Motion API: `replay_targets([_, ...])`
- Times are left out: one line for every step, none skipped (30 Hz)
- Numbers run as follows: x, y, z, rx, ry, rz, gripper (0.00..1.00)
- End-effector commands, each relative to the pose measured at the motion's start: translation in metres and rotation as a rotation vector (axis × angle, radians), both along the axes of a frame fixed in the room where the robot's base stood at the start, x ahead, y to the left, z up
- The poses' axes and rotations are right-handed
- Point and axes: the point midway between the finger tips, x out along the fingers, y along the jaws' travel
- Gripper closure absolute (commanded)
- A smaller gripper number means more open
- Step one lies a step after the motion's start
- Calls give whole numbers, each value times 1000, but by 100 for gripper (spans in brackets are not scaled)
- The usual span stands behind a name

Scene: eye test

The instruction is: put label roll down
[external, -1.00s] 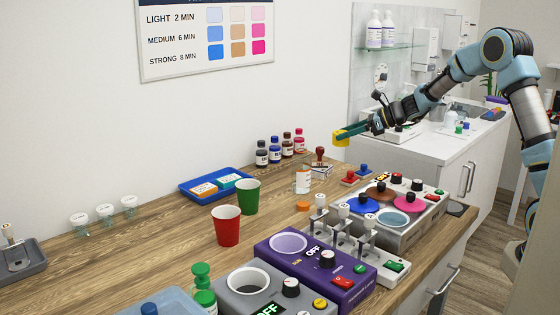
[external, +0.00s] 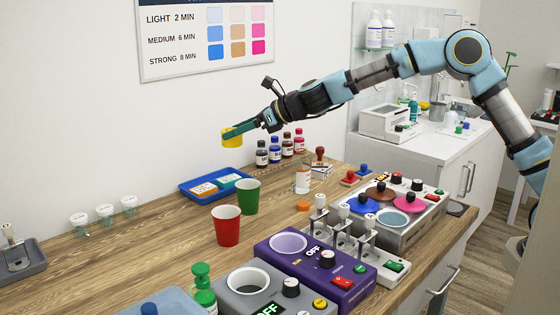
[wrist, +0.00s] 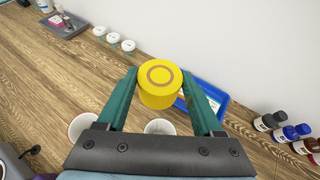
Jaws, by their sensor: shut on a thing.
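The label roll (external: 232,136) is a yellow cylinder with a brown ring on its end. My gripper (external: 236,132) is shut on it and holds it in the air above the wooden counter, over the blue tray's area in the external view. In the wrist view the label roll (wrist: 159,86) sits between the two green fingers of my gripper (wrist: 160,92). The roll hides part of the blue tray (wrist: 208,98) below it. The gap between roll and counter is clear in the external view.
Counter between jars and tray (external: 160,225) is bare.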

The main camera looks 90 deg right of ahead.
Motion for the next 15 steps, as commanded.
replay_targets([7, 12, -1, 2, 1, -6, 89])
replay_targets([11, 18, -3, 0, 2, -14, 89])
replay_targets([15, 26, -4, -1, 0, -24, 89])
replay_targets([18, 31, -6, -2, 2, -32, 89])
replay_targets([21, 37, -8, -1, 0, -39, 89])
replay_targets([23, 42, -10, -3, 2, -48, 89])
replay_targets([25, 45, -12, -3, 2, -56, 89])
replay_targets([27, 49, -13, -3, 1, -61, 89])
replay_targets([29, 54, -15, -3, 1, -69, 89])
replay_targets([31, 58, -16, -3, 2, -75, 89])
replay_targets([32, 62, -18, -4, 1, -81, 89])
replay_targets([34, 67, -19, -4, 0, -89, 89])
replay_targets([37, 72, -22, -4, 2, -96, 89])
replay_targets([38, 77, -24, -4, 2, -103, 89])
replay_targets([40, 84, -26, -3, 1, -113, 89])
